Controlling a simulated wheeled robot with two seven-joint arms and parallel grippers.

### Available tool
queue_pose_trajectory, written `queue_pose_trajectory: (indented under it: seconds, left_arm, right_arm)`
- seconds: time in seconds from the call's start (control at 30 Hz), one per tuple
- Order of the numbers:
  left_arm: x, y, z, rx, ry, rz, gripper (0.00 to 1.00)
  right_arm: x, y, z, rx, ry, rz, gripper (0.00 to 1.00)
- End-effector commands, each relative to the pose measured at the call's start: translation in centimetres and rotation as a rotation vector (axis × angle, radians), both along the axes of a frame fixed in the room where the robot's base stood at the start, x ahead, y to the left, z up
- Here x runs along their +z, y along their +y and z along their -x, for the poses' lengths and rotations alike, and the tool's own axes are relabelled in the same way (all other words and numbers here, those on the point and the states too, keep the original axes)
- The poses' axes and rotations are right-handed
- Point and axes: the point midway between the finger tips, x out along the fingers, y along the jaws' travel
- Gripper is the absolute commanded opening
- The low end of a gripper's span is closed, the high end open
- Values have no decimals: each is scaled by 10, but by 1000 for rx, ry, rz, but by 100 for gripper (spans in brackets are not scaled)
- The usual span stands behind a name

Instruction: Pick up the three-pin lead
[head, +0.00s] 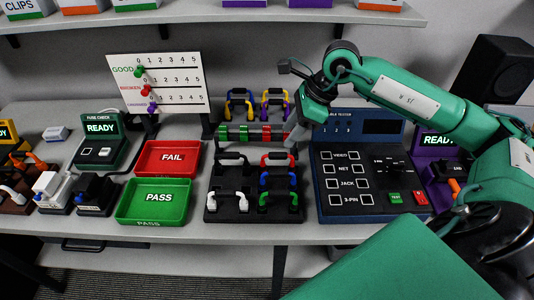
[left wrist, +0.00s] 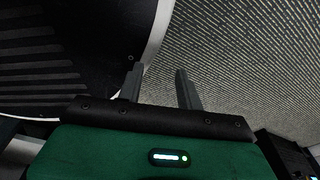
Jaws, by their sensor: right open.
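Several leads lie on a dark rack in the middle of the table in the head view: a black lead (head: 231,158), a white lead (head: 228,198), a red lead (head: 278,159), a blue lead (head: 278,179) and a green lead (head: 278,198). I cannot tell which is the three-pin lead; their plug ends are too small. My right gripper (head: 293,138) is open, pointing down above the rack's back right corner, with no lead visible between its fingers. My left gripper (left wrist: 160,88) shows in the left wrist view, open and empty, above the floor and my own base.
A red FAIL tray (head: 168,146) and green PASS tray (head: 128,206) stand left of the rack (head: 250,214). A blue tester (head: 326,207) stands right of it. A peg scoreboard (head: 180,107) and yellow and purple leads (head: 240,97) are behind. A shelf (head: 230,15) hangs above.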

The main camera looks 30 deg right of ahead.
Motion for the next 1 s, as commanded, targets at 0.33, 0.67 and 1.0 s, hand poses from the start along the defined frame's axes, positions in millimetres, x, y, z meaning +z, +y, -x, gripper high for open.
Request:
queue_pose_trajectory:
  seconds: [0.33,0.67,1.0]
  left_arm:
    - [3,-13,22,5,24,14,36]
    - [3,-4,35,0,35,5,36]
    - [12,3,47,-6,38,-1,36]
  right_arm:
    - [-34,-7,-6,-9,14,82,42]
    - [-75,8,-15,-9,10,81,42]
    - [-113,22,-24,-10,12,80,42]
